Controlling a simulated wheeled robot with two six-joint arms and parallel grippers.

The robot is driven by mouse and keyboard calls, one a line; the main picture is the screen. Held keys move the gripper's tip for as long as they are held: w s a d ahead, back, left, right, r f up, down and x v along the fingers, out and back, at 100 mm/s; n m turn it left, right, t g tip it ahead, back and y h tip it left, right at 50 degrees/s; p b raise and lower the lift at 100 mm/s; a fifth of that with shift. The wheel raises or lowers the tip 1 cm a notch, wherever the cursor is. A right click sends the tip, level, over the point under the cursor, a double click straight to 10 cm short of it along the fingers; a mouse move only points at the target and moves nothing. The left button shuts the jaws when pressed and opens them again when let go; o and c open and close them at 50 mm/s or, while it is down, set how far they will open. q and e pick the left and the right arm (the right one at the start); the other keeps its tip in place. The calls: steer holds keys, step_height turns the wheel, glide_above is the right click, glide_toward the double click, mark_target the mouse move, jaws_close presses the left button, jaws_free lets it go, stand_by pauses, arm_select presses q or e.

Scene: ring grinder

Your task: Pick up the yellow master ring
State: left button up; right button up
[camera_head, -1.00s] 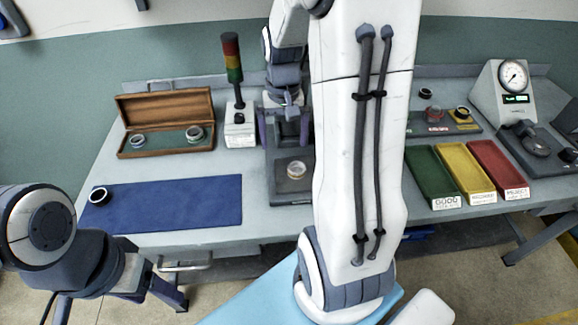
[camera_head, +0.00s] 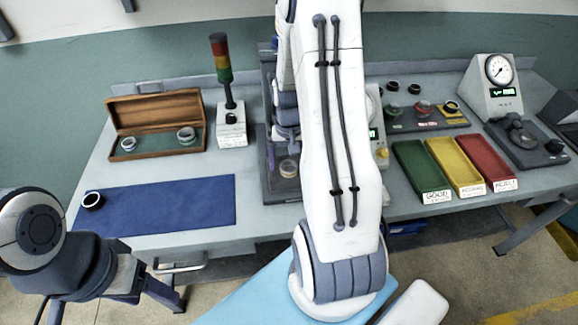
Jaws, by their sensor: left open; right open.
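The yellow master ring (camera_head: 451,106), a small dark ring with a yellow mark, sits at the right end of a dark master holder (camera_head: 430,124) at the back right. My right arm crosses the middle of the view. My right gripper (camera_head: 287,133) is open, partly hidden by that arm, above a dark fixture and well left of the master ring. My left gripper (camera_head: 160,285) is open and empty at the lower left, in front of the table and far from the ring.
Green (camera_head: 419,168), yellow (camera_head: 455,163) and red (camera_head: 486,160) trays stand in front of the holder. A dial gauge (camera_head: 497,85) is right of it. A ring (camera_head: 288,168) lies on the fixture. A wooden box (camera_head: 155,125), blue mat (camera_head: 165,205) and signal tower (camera_head: 226,85) are left.

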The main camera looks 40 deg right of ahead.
steer(key=shift+f, duration=0.15)
steer(key=shift+c, duration=0.3)
jaws_close()
